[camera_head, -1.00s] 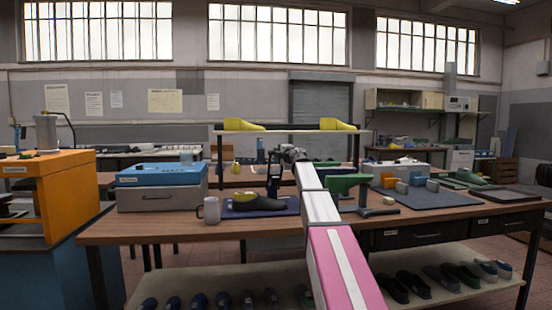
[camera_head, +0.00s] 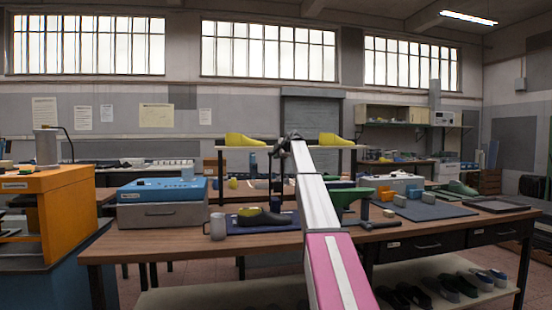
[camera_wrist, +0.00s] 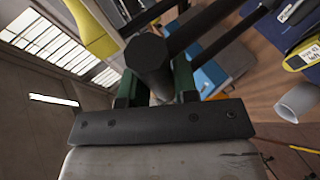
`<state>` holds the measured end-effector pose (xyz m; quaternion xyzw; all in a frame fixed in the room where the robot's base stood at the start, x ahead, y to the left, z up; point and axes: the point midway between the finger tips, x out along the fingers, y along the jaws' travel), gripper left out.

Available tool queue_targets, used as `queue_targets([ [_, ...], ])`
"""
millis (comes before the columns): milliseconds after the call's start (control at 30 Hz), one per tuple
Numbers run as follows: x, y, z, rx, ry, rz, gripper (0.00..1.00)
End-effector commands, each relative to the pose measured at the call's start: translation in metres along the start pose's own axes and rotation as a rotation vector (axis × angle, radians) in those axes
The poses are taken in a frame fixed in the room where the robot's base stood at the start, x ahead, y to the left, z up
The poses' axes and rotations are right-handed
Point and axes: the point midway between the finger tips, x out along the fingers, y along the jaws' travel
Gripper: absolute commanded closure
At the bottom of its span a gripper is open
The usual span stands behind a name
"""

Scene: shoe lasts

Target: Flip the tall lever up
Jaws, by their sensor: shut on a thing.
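My gripper (camera_wrist: 157,88) is shut on the dark lever (camera_wrist: 148,52), whose thick faceted end sits between the two green finger pads in the wrist view. In the head view my gripper (camera_head: 286,146) is at the far end of my arm, above the back of the wooden bench and level with the raised shelf. Dark bars of the lever (camera_head: 271,163) show just below and left of it. The lever's base and exact tilt are hard to make out there.
A yellow-and-black shoe last (camera_head: 263,217) lies on a blue mat on the bench (camera_head: 150,244). A grey mug (camera_head: 217,227) and a blue-topped box (camera_head: 162,200) stand to the left. Yellow lasts (camera_head: 245,139) sit on the raised shelf (camera_head: 232,147). A green piece (camera_head: 350,196) stands right of my arm.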

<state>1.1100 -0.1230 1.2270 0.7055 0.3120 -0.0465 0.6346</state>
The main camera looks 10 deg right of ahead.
Motion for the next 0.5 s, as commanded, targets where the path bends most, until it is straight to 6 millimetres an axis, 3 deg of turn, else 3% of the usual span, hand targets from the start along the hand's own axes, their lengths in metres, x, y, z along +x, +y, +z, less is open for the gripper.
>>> queue_targets([
  [200, 0.014, 0.011, 0.006, 0.025, 0.003, -0.057, 1.00],
  [500, 0.019, 0.013, 0.007, 0.032, 0.002, -0.070, 1.00],
])
